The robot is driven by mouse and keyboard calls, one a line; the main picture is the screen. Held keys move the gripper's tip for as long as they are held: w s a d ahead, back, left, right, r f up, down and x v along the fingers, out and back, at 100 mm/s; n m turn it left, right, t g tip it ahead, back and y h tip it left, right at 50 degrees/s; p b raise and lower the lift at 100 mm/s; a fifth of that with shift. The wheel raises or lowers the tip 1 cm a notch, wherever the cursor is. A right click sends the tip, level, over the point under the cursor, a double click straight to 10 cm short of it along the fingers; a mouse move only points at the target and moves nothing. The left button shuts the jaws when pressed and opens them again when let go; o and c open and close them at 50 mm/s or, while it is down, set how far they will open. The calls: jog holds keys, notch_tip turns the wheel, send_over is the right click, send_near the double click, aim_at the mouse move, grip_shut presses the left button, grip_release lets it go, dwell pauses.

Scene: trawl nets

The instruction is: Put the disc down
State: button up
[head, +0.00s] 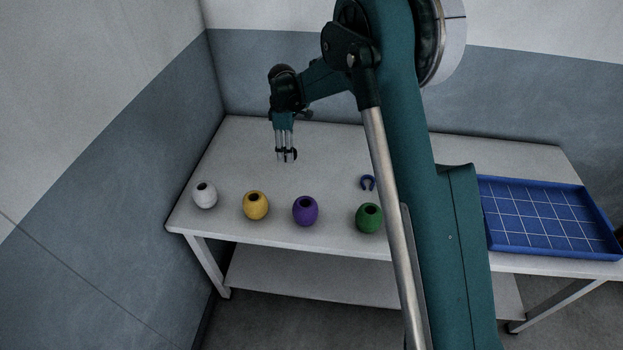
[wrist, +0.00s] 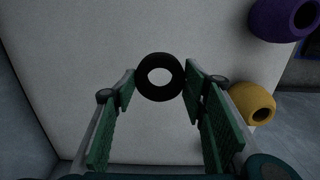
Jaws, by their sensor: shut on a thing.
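The black disc (wrist: 142,78), a thick ring with a round hole, sits between the fingertips of my gripper (wrist: 160,77) in the wrist view. My gripper is shut on it, with a green-padded finger at either side. In the head view my gripper (head: 287,156) points down over the back left part of the white table (head: 330,150). The disc shows there only as a small dark shape (head: 293,154) at the fingertips. I cannot tell whether the disc touches the table top or hangs just above it.
White (head: 205,197), yellow (head: 256,207), purple (head: 305,212) and green (head: 369,219) floats stand along the front edge. A blue gridded tray (head: 540,254) is at right. Walls border the table's left and back.

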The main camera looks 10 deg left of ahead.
jog(key=d, duration=1)
jog(key=shift+s, duration=0.45)
jog(key=shift+f, duration=0.1)
send_over(313, 179)
jog(key=shift+f+b, duration=0.3)
jog(key=shift+f, duration=2.7)
jog(key=shift+f, duration=1.9)
jog(key=shift+f+b, duration=0.2)
jog(key=shift+b, duration=0.2)
jog(key=o, duration=0.9)
jog(key=shift+r, duration=0.1)
